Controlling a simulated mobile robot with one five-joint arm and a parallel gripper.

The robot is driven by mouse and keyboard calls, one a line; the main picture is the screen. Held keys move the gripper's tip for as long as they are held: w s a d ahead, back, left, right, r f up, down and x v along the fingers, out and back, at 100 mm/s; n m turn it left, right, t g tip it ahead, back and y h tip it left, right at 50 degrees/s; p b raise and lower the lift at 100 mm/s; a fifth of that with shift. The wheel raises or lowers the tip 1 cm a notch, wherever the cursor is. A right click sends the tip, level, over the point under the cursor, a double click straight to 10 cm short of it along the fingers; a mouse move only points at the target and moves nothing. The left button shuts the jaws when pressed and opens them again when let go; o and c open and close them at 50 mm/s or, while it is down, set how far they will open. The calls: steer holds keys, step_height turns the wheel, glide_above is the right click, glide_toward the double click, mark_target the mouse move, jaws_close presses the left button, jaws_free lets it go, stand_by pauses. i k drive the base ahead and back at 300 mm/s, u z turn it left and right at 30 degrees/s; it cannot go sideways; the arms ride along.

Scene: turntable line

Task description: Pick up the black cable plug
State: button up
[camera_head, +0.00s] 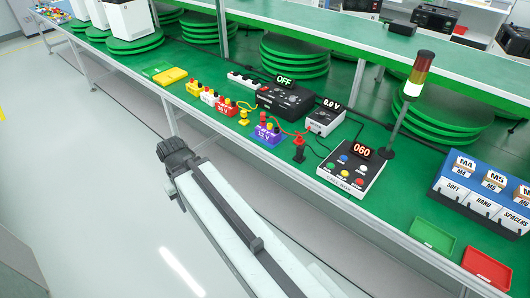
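A small black upright piece that looks like the black cable plug (299,154) stands on the green bench, right of the purple 12 V box (268,136). A red cable runs from the top of the purple box to near it. Whether the plug sits in a holder is too small to tell. My arm (225,215) reaches from the bottom edge toward the upper left, in front of the bench, and ends in a dark ribbed joint. No gripper fingers show, and nothing of mine touches the plug.
A grey box reading 060 (351,180) stands right of the plug, with a signal tower (404,105) behind it. A 0.0 V meter (324,120) and a black OFF unit (285,100) are behind the plug. Green (433,237) and red (487,268) trays lie at right.

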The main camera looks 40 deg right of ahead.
mark_target(300, 148)
steer(key=u, duration=2.1)
steer(key=k, duration=0.7)
steer(key=z, duration=0.65)
